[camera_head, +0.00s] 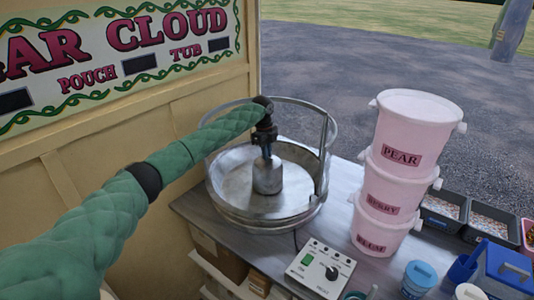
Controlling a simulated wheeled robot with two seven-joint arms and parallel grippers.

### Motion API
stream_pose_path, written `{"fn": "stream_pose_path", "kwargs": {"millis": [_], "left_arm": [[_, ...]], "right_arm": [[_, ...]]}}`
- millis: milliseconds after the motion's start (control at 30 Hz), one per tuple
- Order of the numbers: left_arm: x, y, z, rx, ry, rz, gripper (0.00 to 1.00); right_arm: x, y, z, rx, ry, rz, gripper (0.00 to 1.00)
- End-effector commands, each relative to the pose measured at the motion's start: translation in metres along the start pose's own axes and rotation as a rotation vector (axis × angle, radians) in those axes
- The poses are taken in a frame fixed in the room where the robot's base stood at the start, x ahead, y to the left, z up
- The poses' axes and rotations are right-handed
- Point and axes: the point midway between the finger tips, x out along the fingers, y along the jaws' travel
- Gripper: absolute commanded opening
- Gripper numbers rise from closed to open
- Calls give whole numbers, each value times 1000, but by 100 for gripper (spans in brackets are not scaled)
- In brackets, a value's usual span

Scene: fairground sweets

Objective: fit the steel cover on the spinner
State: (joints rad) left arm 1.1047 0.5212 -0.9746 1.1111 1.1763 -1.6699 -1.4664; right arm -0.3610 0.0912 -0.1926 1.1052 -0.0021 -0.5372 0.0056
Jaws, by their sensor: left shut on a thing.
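My left gripper (265,145), at the end of the green-sleeved arm, is shut on the narrow top of a small steel cylinder, which looks like the steel cover (268,178). The cover is upright over the middle of the wide steel bowl (233,187). The spinner itself is not visible; the cover and gripper hide the bowl's centre. I cannot tell whether the cover touches anything below. My right gripper is not in view.
A curved steel guard (323,150) rises at the bowl's right. A control box (321,271) with a green switch and dial sits in front. Stacked pink tubs (385,203) stand to the right, near black trays (440,214) and a blue caddy (505,268). A signed wall is behind left.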

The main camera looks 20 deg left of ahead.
Motion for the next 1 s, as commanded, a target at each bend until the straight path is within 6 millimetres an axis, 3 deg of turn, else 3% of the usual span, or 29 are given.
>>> {"fn": "stream_pose_path", "kwargs": {"millis": [400,433,533,733,767,900,1000], "left_arm": [[2,0,0,0,0,0,0],[2,0,0,0,0,0,13],[2,0,0,0,0,0,33],[2,0,0,0,0,0,35],[2,0,0,0,0,1,37],[2,0,0,0,0,1,60],[2,0,0,0,0,1,60]], "right_arm": [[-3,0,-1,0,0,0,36],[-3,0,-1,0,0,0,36],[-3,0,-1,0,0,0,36],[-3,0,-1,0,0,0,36],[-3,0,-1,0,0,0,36],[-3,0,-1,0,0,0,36],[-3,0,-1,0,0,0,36]]}}
